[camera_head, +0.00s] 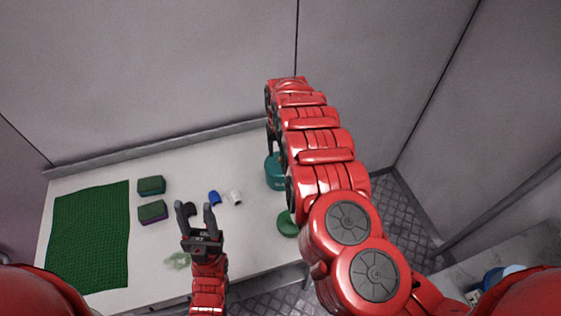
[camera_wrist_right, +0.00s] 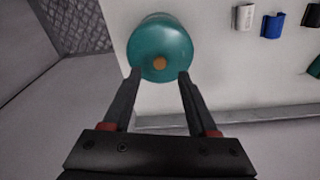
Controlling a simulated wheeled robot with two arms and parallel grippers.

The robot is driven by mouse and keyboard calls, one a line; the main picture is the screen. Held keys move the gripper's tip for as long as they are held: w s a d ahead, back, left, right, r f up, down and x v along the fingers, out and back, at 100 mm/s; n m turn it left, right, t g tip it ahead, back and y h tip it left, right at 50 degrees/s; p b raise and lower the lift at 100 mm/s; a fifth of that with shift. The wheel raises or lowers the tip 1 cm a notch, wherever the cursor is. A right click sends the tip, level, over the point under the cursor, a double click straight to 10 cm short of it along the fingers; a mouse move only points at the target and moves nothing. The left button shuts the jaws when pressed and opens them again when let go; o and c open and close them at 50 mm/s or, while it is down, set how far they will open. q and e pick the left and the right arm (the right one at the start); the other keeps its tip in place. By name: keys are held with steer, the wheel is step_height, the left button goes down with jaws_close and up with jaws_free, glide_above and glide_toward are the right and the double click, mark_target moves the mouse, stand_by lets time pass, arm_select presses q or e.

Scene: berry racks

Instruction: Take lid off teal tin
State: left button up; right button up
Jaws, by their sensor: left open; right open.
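The teal tin (camera_head: 274,172) stands on the white table, partly hidden behind my right arm in the head view. In the right wrist view the teal tin (camera_wrist_right: 160,38) shows its round teal lid with an orange-brown knob (camera_wrist_right: 159,63). My right gripper (camera_wrist_right: 160,75) is open, its two fingertips apart on either side of the knob, near the lid's lower edge; whether they touch it I cannot tell. In the head view the right gripper is mostly hidden by its arm. My left gripper (camera_head: 197,208) is open and empty over the table's front middle.
A green mat (camera_head: 90,235) lies at the left. Two green sponges (camera_head: 151,185), a blue piece (camera_head: 214,198) and a white piece (camera_head: 236,197) lie mid-table. A green round object (camera_head: 287,224) lies in front of the tin. Walls rise behind.

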mark_target(281, 159)
step_height(281, 159, down, 2)
steer(key=shift+w+d+f+p, duration=0.15)
steer(key=shift+f+p, duration=0.1)
steer(key=shift+p, duration=0.3)
steer(key=shift+f, duration=0.9)
steer(key=shift+c, duration=0.3)
jaws_close()
